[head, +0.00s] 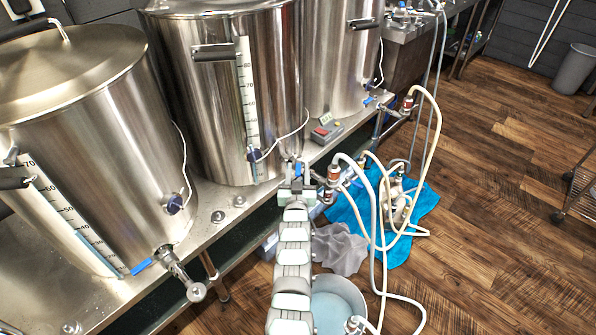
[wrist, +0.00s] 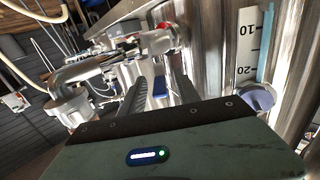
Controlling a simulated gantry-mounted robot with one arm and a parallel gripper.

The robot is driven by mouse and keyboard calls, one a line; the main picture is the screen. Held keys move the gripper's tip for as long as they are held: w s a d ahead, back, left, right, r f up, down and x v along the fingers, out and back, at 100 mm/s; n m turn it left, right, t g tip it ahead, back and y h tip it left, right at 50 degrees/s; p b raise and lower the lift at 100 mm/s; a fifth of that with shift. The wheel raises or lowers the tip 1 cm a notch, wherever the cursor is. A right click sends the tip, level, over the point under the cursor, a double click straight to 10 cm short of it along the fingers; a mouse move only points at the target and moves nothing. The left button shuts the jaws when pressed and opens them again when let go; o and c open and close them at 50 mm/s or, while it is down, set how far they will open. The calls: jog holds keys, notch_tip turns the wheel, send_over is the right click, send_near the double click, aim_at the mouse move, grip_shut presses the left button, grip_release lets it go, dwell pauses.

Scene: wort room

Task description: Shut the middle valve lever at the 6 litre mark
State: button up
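The middle steel kettle (head: 205,110) has a white scale strip (head: 247,95); pale blue shows low beside it. In the wrist view the strip (wrist: 248,45) reads 10 and 20, with a pale blue column (wrist: 267,45) alongside. The exact level is too small to read. The blue valve lever (head: 299,168) is at the kettle's lower right, mostly hidden by my gripper (head: 297,183). In the wrist view my gripper (wrist: 160,88) has its two dark fingers apart, with a blue piece, apparently the lever (wrist: 160,91), between them. Contact cannot be told.
A left kettle (head: 95,150) has its own blue lever (head: 142,266); another kettle (head: 335,60) stands behind right. Hoses (head: 375,240) loop right of my arm, over a blue towel (head: 412,245), a grey cloth (head: 340,248) and a pail (head: 345,292). The wooden floor (head: 500,170) at right is clear.

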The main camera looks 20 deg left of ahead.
jog(key=shift+s+d+r, duration=0.1)
jog(key=shift+s+r, duration=0.05)
jog(key=shift+s, duration=0.05)
jog(key=p+v, duration=0.5)
jog(key=v, duration=0.5)
jog(key=shift+s, duration=0.2)
jog(key=shift+d+p, duration=0.1)
jog(key=shift+p, duration=0.2)
